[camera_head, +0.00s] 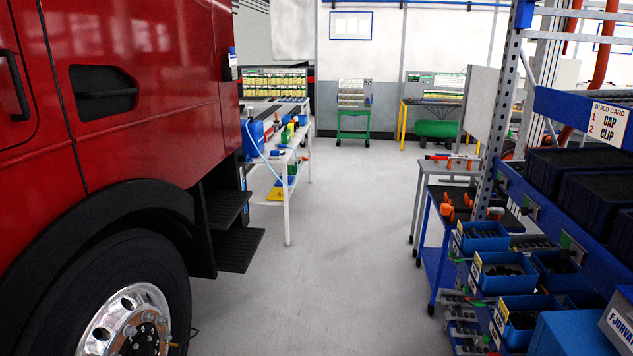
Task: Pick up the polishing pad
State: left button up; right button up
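I cannot make out a polishing pad in the head view. Neither of my grippers is in view. A red truck (150,75) fills the left side, with its front wheel (135,300) and chrome hub at the lower left. A white work table (288,165) with bottles and small tools stands beyond the truck's steps. A blue cart (432,240) with orange-handled tools on top stands at the right. A pad could be among these small items, but they are too small to tell.
A blue rack (560,215) with blue part bins (503,272) and a build card (608,122) stands close on the right. Black steps (235,250) jut from the truck. The grey floor (335,250) between is clear. Shelved stands (353,100) line the back wall.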

aim_at(274, 154)
jog(key=i+j+z, duration=0.2)
jog(key=i, duration=2.25)
jog(key=i+l+u, duration=0.15)
jog(key=i, duration=0.45)
jog(key=i+l, duration=0.1)
jog(key=i, duration=0.5)
jog(key=j+u, duration=0.05)
